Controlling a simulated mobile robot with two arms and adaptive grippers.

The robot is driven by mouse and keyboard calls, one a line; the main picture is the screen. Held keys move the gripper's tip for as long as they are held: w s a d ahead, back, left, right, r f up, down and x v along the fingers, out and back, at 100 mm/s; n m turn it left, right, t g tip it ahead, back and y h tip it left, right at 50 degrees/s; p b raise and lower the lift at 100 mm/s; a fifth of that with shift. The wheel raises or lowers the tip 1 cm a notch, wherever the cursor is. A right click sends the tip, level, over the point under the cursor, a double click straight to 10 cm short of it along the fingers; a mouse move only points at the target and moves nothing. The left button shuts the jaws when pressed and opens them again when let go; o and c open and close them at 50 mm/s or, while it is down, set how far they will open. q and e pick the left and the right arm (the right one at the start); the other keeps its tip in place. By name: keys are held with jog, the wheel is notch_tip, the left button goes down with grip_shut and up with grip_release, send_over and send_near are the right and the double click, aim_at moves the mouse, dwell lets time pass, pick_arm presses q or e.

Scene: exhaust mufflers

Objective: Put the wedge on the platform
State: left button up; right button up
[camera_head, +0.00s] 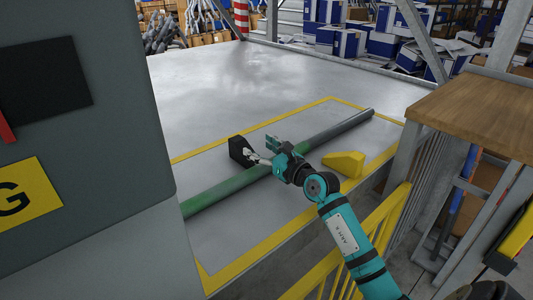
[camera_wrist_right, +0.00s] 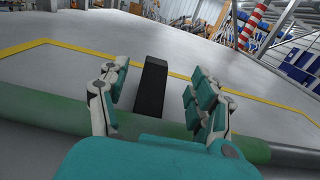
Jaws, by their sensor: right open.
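A black wedge (camera_head: 238,149) sits on the grey platform (camera_head: 215,250), just beyond a long pipe (camera_head: 235,184). In the right wrist view the black wedge (camera_wrist_right: 151,88) shows between my open fingers, ahead of the palm, with no clear contact. A yellow wedge (camera_head: 345,163) lies on the near side of the pipe, by the platform's right edge. My right gripper (camera_head: 261,150) is open and empty above the pipe, its fingers pointing at the black wedge. My left gripper is not in view.
The pipe, green at its near end and grey at its far end, crosses the yellow-bordered area under my right gripper. A yellow railing (camera_head: 365,245) runs along the near edge. A wooden-topped table (camera_head: 480,112) stands at right, a grey cabinet (camera_head: 90,130) at left. The platform's far part is clear.

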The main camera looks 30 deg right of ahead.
jog(key=shift+s+d, duration=0.2)
jog(key=shift+s, duration=0.95)
